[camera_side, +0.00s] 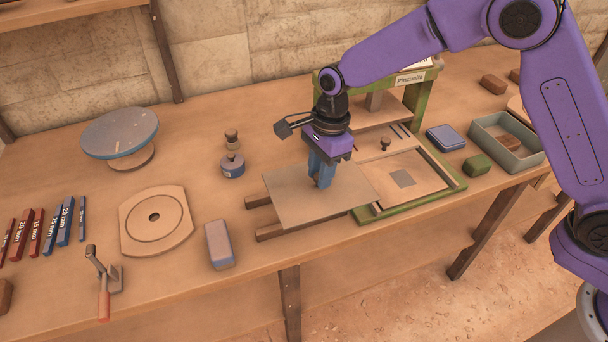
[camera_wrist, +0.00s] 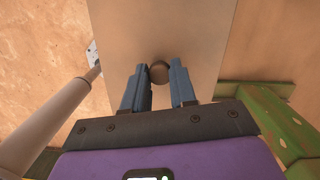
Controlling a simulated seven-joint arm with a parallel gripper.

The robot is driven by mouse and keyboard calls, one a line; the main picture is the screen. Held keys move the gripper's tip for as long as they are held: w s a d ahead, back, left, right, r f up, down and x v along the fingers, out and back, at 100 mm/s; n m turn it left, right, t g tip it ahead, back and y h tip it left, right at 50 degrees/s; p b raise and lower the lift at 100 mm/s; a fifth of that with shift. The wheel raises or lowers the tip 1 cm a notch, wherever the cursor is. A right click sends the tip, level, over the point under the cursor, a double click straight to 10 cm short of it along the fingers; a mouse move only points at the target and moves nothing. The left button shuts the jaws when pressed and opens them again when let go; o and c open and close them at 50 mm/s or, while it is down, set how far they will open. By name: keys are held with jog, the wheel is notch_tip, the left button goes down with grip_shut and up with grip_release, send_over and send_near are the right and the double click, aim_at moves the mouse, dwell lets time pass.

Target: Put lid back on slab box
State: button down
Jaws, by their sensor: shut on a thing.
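My gripper (camera_side: 320,184) points down over a flat tan board with a knob, which looks like the lid (camera_side: 288,207). In the wrist view my blue fingers (camera_wrist: 159,76) are shut on the lid's round brown knob (camera_wrist: 159,72). The lid is over two wooden rails (camera_side: 268,234) and its right corner reaches toward a green-framed tray (camera_side: 452,168). I cannot tell whether the lid touches the rails. The tray shows a tan surface with a small grey square (camera_side: 403,178). None of the boxes is labelled as the slab box.
An open grey-green box (camera_side: 532,158) with a brown block inside stands at the right, near a green block (camera_side: 477,165) and a blue box (camera_side: 445,138). The green press (camera_side: 418,98) rises behind the tray. A grey-blue block (camera_side: 219,244) lies left of the rails.

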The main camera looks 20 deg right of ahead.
aim_at(354, 199)
jog(key=s+d+r, duration=0.1)
jog(key=s, duration=0.1)
jog(key=s+d+r, duration=0.2)
jog(key=s+d, duration=0.1)
jog(key=shift+s, duration=0.35)
jog(key=shift+s+d+r, duration=0.1)
jog(key=shift+d, duration=0.4)
jog(key=d+f+n+g+h, duration=0.1)
jog(key=d+f+n, duration=0.2)
jog(key=d+n, duration=1.65)
jog(key=w+d+n+t, duration=0.1)
jog(key=w+d+n, duration=0.2)
jog(key=d+n, duration=0.95)
jog(key=w+d+n+t, duration=0.1)
jog(key=w+d+n, duration=0.3)
jog(key=d+n, duration=0.85)
jog(key=w+d+n+t, duration=0.1)
jog(key=w+d+n, duration=0.2)
jog(key=d+n, duration=0.95)
jog(key=shift+w+d+f+m, duration=0.1)
jog(key=shift+d+f+m, duration=0.35)
jog(key=shift+f, duration=0.6)
jog(key=shift+d+f+m, duration=0.5)
jog(key=shift+f, duration=0.5)
jog(key=shift+w+d+f+m, duration=0.1)
jog(key=shift+d+f+m, duration=0.35)
jog(key=shift+f, duration=0.6)
jog(key=shift+f, duration=0.15)
